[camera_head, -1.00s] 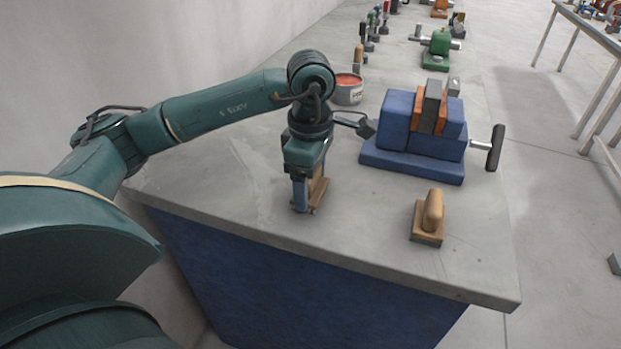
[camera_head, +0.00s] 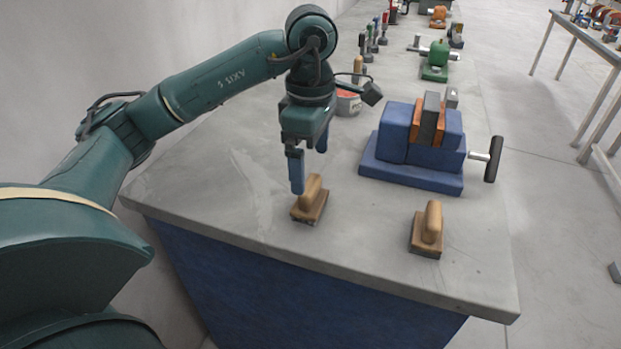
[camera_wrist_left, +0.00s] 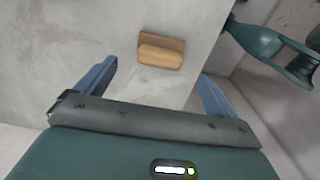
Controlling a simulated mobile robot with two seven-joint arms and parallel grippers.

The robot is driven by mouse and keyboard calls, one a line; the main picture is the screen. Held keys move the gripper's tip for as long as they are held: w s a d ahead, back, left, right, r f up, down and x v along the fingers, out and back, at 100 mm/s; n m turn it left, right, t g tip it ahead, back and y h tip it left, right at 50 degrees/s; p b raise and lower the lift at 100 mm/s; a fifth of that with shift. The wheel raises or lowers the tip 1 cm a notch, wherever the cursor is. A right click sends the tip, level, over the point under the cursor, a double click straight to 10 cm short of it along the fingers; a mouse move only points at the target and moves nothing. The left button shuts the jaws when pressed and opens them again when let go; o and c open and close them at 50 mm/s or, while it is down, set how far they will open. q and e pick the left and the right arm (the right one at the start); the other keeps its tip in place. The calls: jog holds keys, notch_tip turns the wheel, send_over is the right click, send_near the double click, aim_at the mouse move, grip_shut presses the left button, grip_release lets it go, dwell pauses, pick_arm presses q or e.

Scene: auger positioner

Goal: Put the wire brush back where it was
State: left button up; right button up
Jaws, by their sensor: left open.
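A wooden-handled brush-like block (camera_head: 312,205) rests on the grey bench top near its front edge, handle up. It also shows in the left wrist view (camera_wrist_left: 160,54), ahead of the fingers. A very similar block with a tan handle (camera_head: 427,232) stands farther right on the bench. My left gripper (camera_head: 309,165) is open and empty just above and behind the left block, fingers pointing down. In the left wrist view the left gripper's fingers (camera_wrist_left: 158,85) are spread wide. My right gripper is not in view.
A blue vise (camera_head: 412,178) with orange jaws stands right of my left gripper. Behind the gripper is a tin with red contents (camera_head: 347,103). Several tools and a green vise (camera_head: 436,62) are farther back. The bench top (camera_head: 235,185) is clear at left.

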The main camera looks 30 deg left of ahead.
aim_at(311, 184)
pick_arm(q)
notch_tip(311, 184, up, 3)
jog(key=shift+r+p, duration=0.2)
jog(key=shift+p, duration=0.15)
jog(key=shift+r, duration=0.55)
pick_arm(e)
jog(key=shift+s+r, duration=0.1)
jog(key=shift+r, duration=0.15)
